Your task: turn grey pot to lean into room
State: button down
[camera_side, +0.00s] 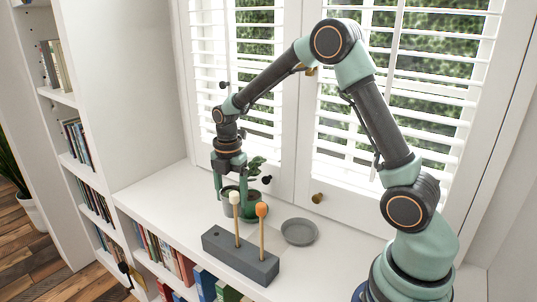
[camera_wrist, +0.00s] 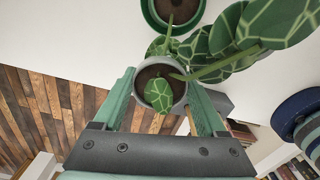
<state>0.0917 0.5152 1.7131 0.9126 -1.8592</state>
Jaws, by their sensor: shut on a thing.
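The grey pot (camera_side: 229,207) stands on the white shelf top near the window. In the wrist view the grey pot (camera_wrist: 181,86) shows from above, with dark soil and patterned green leaves. Its long stem and larger leaves (camera_wrist: 275,25) reach to the upper right, away from the wooden floor; in the side view leaves (camera_side: 256,164) show on the window side. My gripper (camera_side: 230,192) points down with one finger on each side of the pot. In the wrist view my gripper (camera_wrist: 161,98) is shut on the pot.
A green pot (camera_side: 256,211) stands close beside the grey pot, on its right. A dark grey block (camera_side: 240,259) with two upright sticks, white-tipped and orange-tipped, stands in front. A round grey saucer (camera_side: 299,232) lies to the right. The shelf top's left end is clear.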

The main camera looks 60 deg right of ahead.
jog(key=shift+r, duration=0.2)
jog(key=s+d+f+m, duration=0.1)
jog(key=s+d, duration=0.2)
jog(key=s, duration=0.2)
jog(key=s+d+f+m, duration=0.1)
jog(key=s+d, duration=0.2)
jog(key=s, duration=0.2)
jog(key=s+d+m, duration=0.2)
jog(key=s, duration=0.3)
jog(key=shift+s+d+f, duration=0.2)
jog(key=shift+d+f, duration=0.2)
jog(key=shift+s+f, duration=0.1)
jog(key=shift+f, duration=1.45)
grip_release()
